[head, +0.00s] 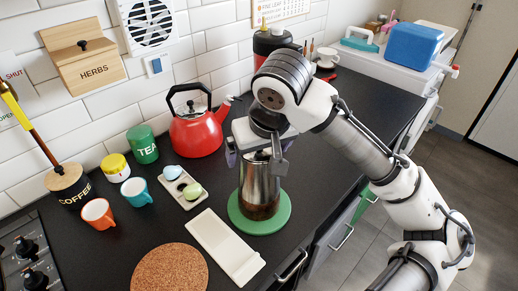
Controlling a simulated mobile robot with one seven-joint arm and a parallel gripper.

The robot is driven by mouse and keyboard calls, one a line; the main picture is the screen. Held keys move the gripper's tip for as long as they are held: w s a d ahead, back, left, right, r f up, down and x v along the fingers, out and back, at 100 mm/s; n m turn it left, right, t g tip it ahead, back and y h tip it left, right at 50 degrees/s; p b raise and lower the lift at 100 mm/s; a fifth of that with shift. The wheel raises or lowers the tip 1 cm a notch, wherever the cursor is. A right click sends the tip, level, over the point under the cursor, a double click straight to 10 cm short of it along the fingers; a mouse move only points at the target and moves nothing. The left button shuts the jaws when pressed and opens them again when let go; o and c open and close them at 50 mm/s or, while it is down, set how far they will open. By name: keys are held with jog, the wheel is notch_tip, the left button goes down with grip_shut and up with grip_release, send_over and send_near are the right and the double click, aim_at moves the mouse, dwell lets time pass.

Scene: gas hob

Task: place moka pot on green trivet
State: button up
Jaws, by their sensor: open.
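The moka pot (259,187) is silver with a dark lower band. It stands upright on the round green trivet (244,223) on the dark counter. The trivet's rim shows around the pot's base. My gripper (257,151) is above and around the top of the pot, with its jaws open. The pot's lid and the inner faces of the fingers are partly hidden by the gripper, so I cannot tell whether a finger touches the pot.
A white spoon rest (225,246) and cork mat (170,269) lie left of the trivet. A red kettle (196,132) stands behind left. An egg tray (183,188), orange cup (98,214) and teal cup (136,191) are further left. The counter's front edge is close right.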

jog(key=v, duration=1.2)
jog(key=shift+s, duration=0.15)
